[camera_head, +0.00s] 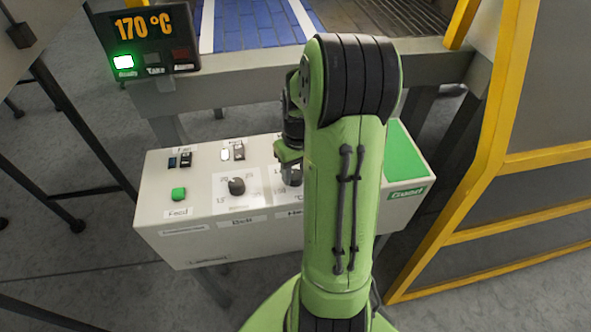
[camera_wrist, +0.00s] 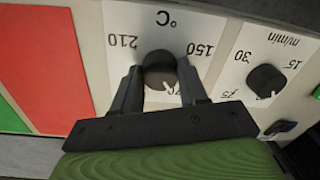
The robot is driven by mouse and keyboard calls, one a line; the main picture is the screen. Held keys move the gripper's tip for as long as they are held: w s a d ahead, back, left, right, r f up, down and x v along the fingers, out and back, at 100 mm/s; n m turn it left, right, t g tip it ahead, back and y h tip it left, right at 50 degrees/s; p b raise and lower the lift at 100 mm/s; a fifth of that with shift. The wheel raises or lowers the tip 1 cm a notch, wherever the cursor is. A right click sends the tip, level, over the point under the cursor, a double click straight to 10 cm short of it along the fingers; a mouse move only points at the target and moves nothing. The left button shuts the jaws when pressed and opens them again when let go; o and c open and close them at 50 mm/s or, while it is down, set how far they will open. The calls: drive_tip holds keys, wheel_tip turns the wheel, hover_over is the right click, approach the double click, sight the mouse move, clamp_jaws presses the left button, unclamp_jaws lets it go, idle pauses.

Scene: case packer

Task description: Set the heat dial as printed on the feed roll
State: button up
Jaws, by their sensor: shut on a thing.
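The heat dial (camera_wrist: 160,58) is a round dark knob on a white plate marked °C, with 150 and 210 legible in the wrist view, where the panel appears upside down. My gripper (camera_wrist: 159,70) is shut on this dial, one dark finger on each side. A pale mark shows on the knob's near side; the scale there is partly covered by the gripper. In the head view my gripper (camera_head: 290,160) is at the panel, mostly hidden behind my green arm. The display (camera_head: 143,25) reads 170 °C. No printed feed roll label is legible.
A second dial (camera_head: 237,186), marked m/min, sits beside the heat dial. A green Ready lamp (camera_head: 123,62) is lit. Yellow frame bars (camera_head: 480,150) stand right.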

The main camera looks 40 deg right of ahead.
drive_tip(key=m, duration=0.3)
drive_tip(key=shift+m, duration=0.3)
drive_tip(key=m, duration=0.3)
drive_tip(key=shift+a+m, duration=0.1)
drive_tip(key=shift+m, duration=0.3)
drive_tip(key=m, duration=0.4)
drive_tip(key=shift+m+h+p, duration=0.3)
drive_tip(key=shift+m, duration=1.5)
drive_tip(key=o, duration=1.1)
drive_tip(key=shift+c, duration=0.2)
drive_tip(key=shift+r, duration=0.1)
